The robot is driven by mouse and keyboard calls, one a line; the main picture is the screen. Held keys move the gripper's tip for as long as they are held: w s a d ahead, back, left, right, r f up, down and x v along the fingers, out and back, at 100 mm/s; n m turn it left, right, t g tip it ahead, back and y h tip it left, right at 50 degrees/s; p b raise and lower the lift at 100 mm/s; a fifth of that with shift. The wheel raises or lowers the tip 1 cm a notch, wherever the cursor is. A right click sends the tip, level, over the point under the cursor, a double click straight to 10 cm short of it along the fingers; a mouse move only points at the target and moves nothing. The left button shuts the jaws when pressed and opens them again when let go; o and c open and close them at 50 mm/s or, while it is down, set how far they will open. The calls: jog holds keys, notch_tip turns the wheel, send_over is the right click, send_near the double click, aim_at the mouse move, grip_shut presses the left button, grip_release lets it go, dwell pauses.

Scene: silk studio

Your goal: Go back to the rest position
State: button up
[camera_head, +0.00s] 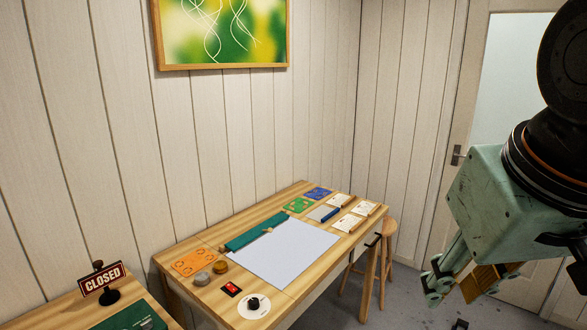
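My gripper (455,288) hangs at the right of the head view, pale green and worn, in front of the door side of the room. It is away from the table (210,290), to its right in the picture. One fingertip shows at the lower left of the gripper. A brown-gold part shows beside it, and I cannot tell whether it belongs to the gripper or is something else. The gap between the fingers is not clear from this angle.
The table bears a pale sheet (283,252), a green roll (256,231), orange card (194,262), small pots, a red-and-black item (231,289) and several cards. A wooden stool (386,262) stands at its right end. A CLOSED sign (101,279) stands on another table at lower left.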

jog(key=s+a+f+g, duration=0.1)
jog(key=s, duration=0.8)
jog(key=shift+a+f+y, duration=0.25)
jog(key=shift+a+y, duration=0.05)
jog(key=shift+a, duration=0.05)
jog(key=shift+w, duration=0.1)
jog(key=shift+c, duration=0.2)
dwell(1.7)
